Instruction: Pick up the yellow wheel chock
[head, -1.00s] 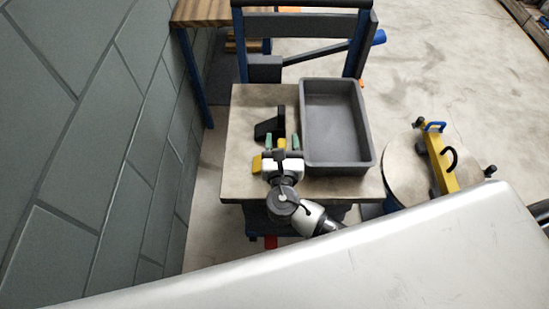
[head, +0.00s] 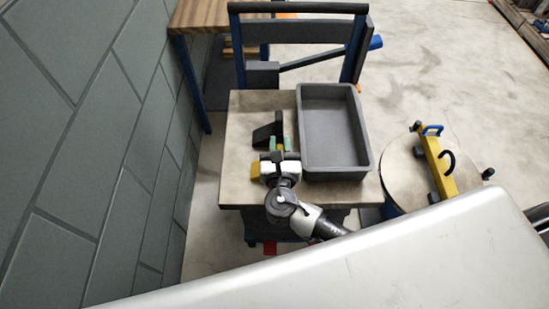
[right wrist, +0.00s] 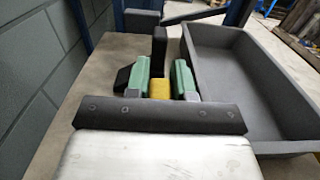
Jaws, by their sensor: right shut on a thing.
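The yellow wheel chock (head: 281,147) is between the green fingertips of my right gripper (head: 280,143) on the small table. Only a small part of it shows, and the gripper hides the rest. In the right wrist view the yellow chock (right wrist: 160,89) sits between the two green fingers (right wrist: 160,84), which are shut on it. I cannot tell whether it is clear of the tabletop. Another yellow patch (head: 255,170) shows just left of the gripper body; I cannot tell what it belongs to. My left gripper is not in view.
A black angled object (head: 266,131) stands just beyond the fingertips. A grey open tray (head: 367,142) is close on the right and looks empty. The tabletop (head: 240,120) is bare at left. A round-topped stand (head: 405,165) with a yellow bar is farther right.

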